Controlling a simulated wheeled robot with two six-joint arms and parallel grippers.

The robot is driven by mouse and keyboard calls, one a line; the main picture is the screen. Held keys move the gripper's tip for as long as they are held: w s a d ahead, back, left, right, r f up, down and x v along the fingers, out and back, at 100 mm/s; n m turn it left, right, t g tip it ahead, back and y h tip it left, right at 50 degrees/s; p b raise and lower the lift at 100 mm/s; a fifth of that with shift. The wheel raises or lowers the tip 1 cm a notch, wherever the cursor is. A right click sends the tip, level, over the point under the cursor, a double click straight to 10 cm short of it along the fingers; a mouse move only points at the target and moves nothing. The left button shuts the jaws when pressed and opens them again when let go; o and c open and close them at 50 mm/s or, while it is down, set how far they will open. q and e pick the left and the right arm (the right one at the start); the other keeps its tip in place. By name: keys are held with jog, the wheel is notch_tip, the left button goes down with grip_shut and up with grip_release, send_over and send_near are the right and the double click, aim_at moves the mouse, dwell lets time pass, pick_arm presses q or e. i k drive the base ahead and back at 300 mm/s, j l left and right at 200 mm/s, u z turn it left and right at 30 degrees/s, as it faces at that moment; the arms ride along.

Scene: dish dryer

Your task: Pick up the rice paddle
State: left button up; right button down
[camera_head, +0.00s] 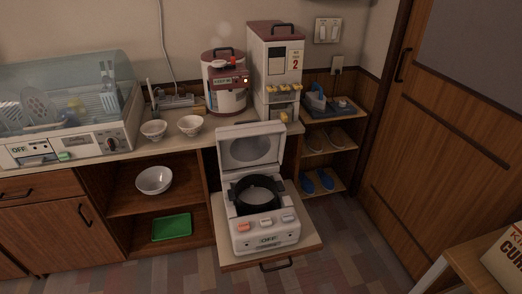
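I cannot clearly make out a rice paddle in the head view. A thin upright light-coloured object (151,94) stands on the counter behind the bowls; it is too small to identify surely. Upright utensils (107,80) show in the right part of the dish dryer (92,143), behind its clear cover. A white rice cooker (262,240) stands on a pulled-out shelf (308,238) with its lid (250,148) raised and its dark inner pot (256,193) exposed. Neither of my grippers is in view.
Two bowls (153,130) (190,125) stand on the counter. A white-and-red pot (226,92) and a tall dispenser (275,65) stand behind. A bowl (154,180) and green tray (171,227) occupy the open cabinet. Slippers (316,182) lie on the rack. Floor before the cabinets is clear.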

aim_at(154, 104)
jog(key=l+u, duration=0.5)
jog(key=u, duration=0.25)
jog(key=l+u, duration=0.35)
